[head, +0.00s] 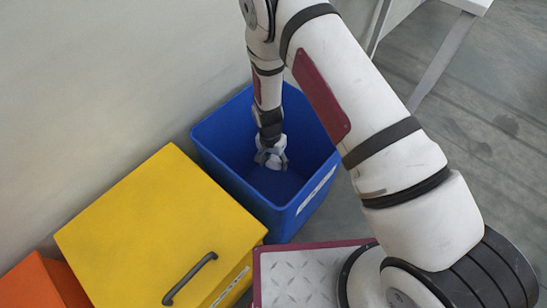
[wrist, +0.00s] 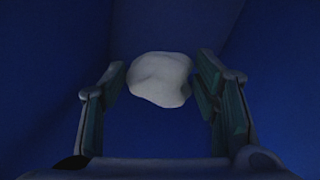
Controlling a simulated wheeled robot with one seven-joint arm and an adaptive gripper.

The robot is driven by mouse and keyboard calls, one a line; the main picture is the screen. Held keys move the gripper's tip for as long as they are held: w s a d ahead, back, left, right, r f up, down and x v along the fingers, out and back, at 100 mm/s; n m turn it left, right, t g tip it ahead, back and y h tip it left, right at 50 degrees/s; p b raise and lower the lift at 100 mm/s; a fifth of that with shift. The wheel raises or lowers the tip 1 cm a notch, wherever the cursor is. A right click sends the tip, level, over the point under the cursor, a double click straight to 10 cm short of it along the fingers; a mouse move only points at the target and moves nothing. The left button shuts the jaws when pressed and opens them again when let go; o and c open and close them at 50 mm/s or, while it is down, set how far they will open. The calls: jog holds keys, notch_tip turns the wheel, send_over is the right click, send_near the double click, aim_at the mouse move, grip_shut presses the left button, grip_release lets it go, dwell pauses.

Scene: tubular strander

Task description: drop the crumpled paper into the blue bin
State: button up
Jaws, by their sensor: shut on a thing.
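The crumpled paper (wrist: 160,79) is a white, rounded lump between the fingertips of my gripper (wrist: 162,82) in the wrist view. My gripper is shut on it, and dark blue surfaces surround both. In the head view my gripper (head: 270,158) points down inside the opening of the blue bin (head: 228,178), below its rim. The paper shows there as a small pale lump (head: 275,163) at the fingertips, partly hidden by the fingers. How far it is above the bin floor I cannot tell.
A yellow box (head: 150,225) with a dark handle stands left of the bin, and an orange box (head: 40,283) is beyond it. A pale wall (head: 90,90) runs behind. Grey floor (head: 480,130) lies open at the right, near a light table leg (head: 440,62).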

notch_tip(320, 180, down, 10)
jog(key=b, duration=0.6)
jog(key=o, duration=0.9)
jog(key=shift+r, duration=0.15)
jog(key=r, duration=1.1)
jog(key=shift+w+a+r, duration=0.25)
jog(key=shift+a+r, duration=0.15)
notch_tip(320, 180, up, 30)
jog(key=p, duration=2)
